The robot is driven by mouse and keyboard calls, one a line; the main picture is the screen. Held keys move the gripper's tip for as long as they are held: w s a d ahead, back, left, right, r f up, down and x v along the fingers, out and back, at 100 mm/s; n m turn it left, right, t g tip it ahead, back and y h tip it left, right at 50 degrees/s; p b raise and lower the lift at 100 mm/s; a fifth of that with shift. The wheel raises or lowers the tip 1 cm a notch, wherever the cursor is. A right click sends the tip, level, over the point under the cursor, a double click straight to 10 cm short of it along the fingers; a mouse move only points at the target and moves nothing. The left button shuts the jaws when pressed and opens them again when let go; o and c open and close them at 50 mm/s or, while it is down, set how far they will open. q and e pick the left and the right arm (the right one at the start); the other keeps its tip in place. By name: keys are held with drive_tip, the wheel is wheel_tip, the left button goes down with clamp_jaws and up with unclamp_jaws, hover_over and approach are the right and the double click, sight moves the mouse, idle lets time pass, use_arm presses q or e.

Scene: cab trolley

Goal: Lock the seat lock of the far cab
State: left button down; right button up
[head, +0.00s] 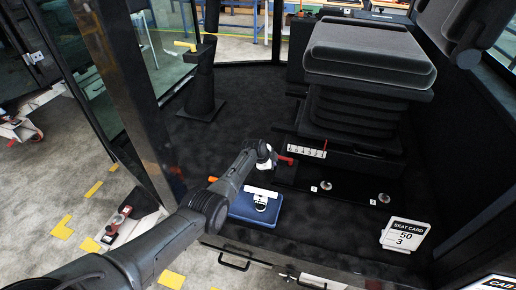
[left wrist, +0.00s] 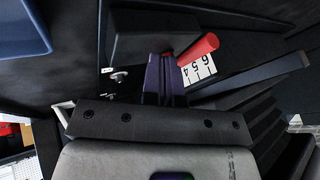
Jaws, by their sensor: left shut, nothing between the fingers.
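A red lever (head: 287,160) sticks out at the base of the black seat (head: 365,65), beside a white number scale (head: 307,151). I take the lever for the seat lock. In the left wrist view the red lever (left wrist: 198,50) slants across the scale (left wrist: 198,70), where 4, 5 and 6 show. My left gripper (left wrist: 165,75) is shut and empty, its purple fingers close beside the lever's lower end. I cannot tell whether they touch it. In the head view its fingertips are hard to make out by the seat base. My right gripper is not in view.
A blue tray (head: 240,212) with a white piece (head: 262,198) lies on the cab floor. Two silver knobs (head: 325,185) (head: 384,198) sit in front of the seat. A seat card (head: 405,236) reads 50 and 3. A dark post (head: 205,75) stands at the left.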

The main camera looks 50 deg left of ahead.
use_arm(q)
drive_tip(key=p+v, duration=0.4)
drive_tip(key=v, duration=0.5)
drive_tip(key=shift+a+r+p, duration=0.4)
